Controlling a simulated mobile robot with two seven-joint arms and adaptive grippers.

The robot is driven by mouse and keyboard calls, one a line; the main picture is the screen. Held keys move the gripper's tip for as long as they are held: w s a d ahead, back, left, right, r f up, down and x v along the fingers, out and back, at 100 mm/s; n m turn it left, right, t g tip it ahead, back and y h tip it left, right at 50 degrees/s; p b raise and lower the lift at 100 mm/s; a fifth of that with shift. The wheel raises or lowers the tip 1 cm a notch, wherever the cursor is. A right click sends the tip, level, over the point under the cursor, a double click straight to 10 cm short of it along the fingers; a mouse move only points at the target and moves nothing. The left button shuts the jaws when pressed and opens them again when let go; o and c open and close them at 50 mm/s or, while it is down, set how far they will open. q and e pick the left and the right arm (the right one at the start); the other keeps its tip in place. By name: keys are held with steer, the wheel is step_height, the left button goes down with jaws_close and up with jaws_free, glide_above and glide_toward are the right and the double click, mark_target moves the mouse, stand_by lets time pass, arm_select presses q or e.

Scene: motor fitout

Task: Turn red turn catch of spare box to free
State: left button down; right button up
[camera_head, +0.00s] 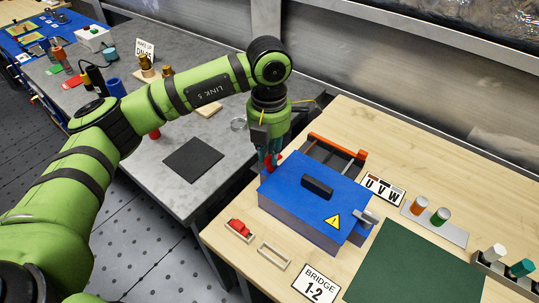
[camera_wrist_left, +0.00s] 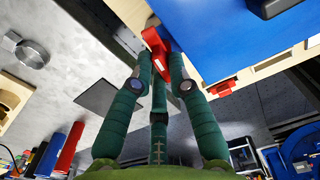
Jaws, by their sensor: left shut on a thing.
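The spare box looks to be the blue box (camera_head: 290,197) with a black handle and a yellow warning sign on its lid, on the wooden bench. Its blue top also fills the upper right of the left wrist view (camera_wrist_left: 235,40). The red turn catch (camera_wrist_left: 156,47) sits at the box's edge; in the head view only a bit of red shows (camera_head: 279,157) beside my gripper. My left gripper (camera_head: 268,160) points down at the box's far left corner, its teal fingers shut on the catch. My right gripper is out of view.
An open tray with an orange-red bar (camera_head: 337,145) stands right behind the box. A U V W sign (camera_head: 383,188) and a plate with orange and green knobs (camera_head: 435,227) lie to the right. A green mat (camera_head: 415,270) gives clear room at the front. A grey table adjoins on the left.

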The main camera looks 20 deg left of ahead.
arm_select(q)
steer(key=shift+f+n+b, duration=0.1)
steer(key=shift+n+b, duration=0.3)
steer(key=shift+n, duration=0.4)
steer(key=c, duration=1.2)
jaws_free()
step_height(320, 180, up, 12)
steer(key=shift+r, duration=0.1)
